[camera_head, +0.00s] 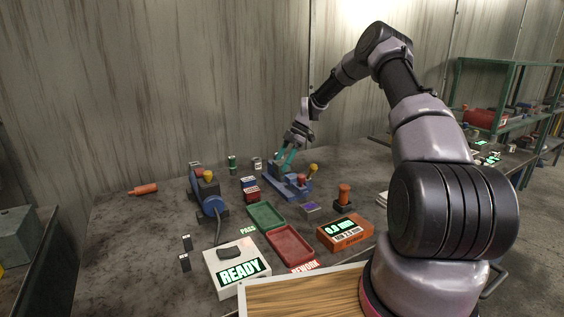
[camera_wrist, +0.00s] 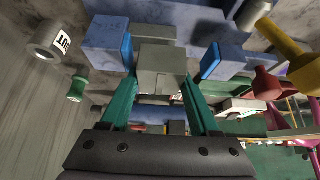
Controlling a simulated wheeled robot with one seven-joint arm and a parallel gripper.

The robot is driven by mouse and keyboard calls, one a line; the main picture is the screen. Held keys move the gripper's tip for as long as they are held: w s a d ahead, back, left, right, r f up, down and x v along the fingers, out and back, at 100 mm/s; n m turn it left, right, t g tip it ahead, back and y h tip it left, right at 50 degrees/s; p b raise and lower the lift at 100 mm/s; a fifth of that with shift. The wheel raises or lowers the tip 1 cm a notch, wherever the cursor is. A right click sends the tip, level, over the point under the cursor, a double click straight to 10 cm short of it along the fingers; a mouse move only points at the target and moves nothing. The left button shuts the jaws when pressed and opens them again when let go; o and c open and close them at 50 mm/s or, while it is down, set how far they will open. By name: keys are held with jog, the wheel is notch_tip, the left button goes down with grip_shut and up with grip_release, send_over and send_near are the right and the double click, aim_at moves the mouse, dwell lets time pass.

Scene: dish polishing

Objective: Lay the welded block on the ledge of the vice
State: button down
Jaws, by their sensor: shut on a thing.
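The welded block (camera_wrist: 160,70) is a grey stepped piece. It sits between the teal fingers of my gripper (camera_wrist: 164,92) in the wrist view, and the gripper is shut on it. The blue vice (camera_head: 293,188) stands on the bench in the head view. My gripper (camera_head: 284,160) is over the left end of the vice, fingers pointing down. The blue vice body (camera_wrist: 108,34) shows behind the block in the wrist view. I cannot tell whether the block touches the vice's ledge. In the head view the block is mostly hidden by the fingers.
A blue polishing machine (camera_head: 212,203), green tray (camera_head: 265,217), red tray (camera_head: 290,245) and orange meter (camera_head: 345,233) stand nearer.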

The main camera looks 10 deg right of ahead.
jog(key=shift+f, duration=0.2)
jog(key=shift+c, duration=0.6)
grip_release()
jog(key=shift+r, duration=0.15)
